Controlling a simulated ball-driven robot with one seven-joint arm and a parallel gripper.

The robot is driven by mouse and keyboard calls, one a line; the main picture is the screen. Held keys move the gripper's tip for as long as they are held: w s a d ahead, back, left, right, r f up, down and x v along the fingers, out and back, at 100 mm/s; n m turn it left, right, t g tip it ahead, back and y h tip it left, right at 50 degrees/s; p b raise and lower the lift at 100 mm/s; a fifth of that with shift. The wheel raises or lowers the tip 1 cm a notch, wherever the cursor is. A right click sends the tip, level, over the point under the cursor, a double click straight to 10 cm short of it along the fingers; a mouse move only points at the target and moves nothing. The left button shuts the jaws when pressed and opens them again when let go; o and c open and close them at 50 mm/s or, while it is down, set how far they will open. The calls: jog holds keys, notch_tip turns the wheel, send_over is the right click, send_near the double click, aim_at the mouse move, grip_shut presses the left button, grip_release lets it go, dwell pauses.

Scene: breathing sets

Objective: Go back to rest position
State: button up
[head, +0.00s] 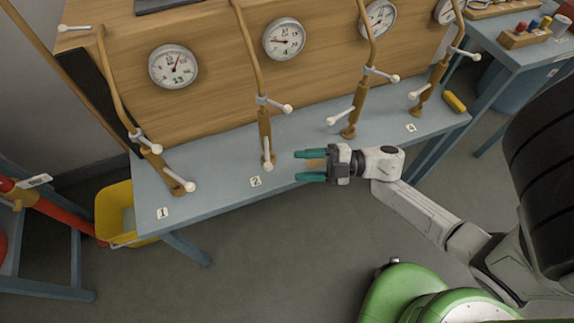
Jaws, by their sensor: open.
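My gripper (310,167) has two teal fingers, spread apart and pointing left. It is open with nothing between the fingers. It appears over the front part of the blue-grey bench (215,178), right of the label 2 (255,181). My white arm reaches up to it from the lower right. The height of the gripper above the bench is hard to tell.
Brown pipes with white levers, such as one lever (268,158) left of my gripper, stand along the bench below round gauges (284,39). A yellow bin (117,212) is at the left. A yellow cylinder (455,102) lies at the right end. Floor in front is clear.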

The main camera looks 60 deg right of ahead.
jog(key=shift+v, duration=0.8)
jog(key=w+d+r+m+g+h+p, duration=0.1)
jog(key=w+d+m+h, duration=0.25)
jog(key=m+h, duration=0.35)
jog(key=w+d+r+m+h+p, duration=0.1)
jog(key=w+d+m+h, duration=0.2)
jog(key=w+m+h, duration=0.3)
jog(key=s+a+f+m+g+y, duration=0.1)
jog(key=s+a+m+g, duration=0.1)
jog(key=s+a+g, duration=0.4)
jog(key=s+a+f+m+g+y+p, duration=0.1)
jog(key=s+a+m+g+y, duration=0.1)
jog(key=s+a+g, duration=0.5)
jog(key=a, duration=0.4)
jog(key=shift+s+a+f+m+y, duration=0.15)
jog(key=shift+s+f+m+y, duration=0.15)
jog(key=shift+s+f+m, duration=0.1)
jog(key=shift+c, duration=0.2)
dwell(0.7)
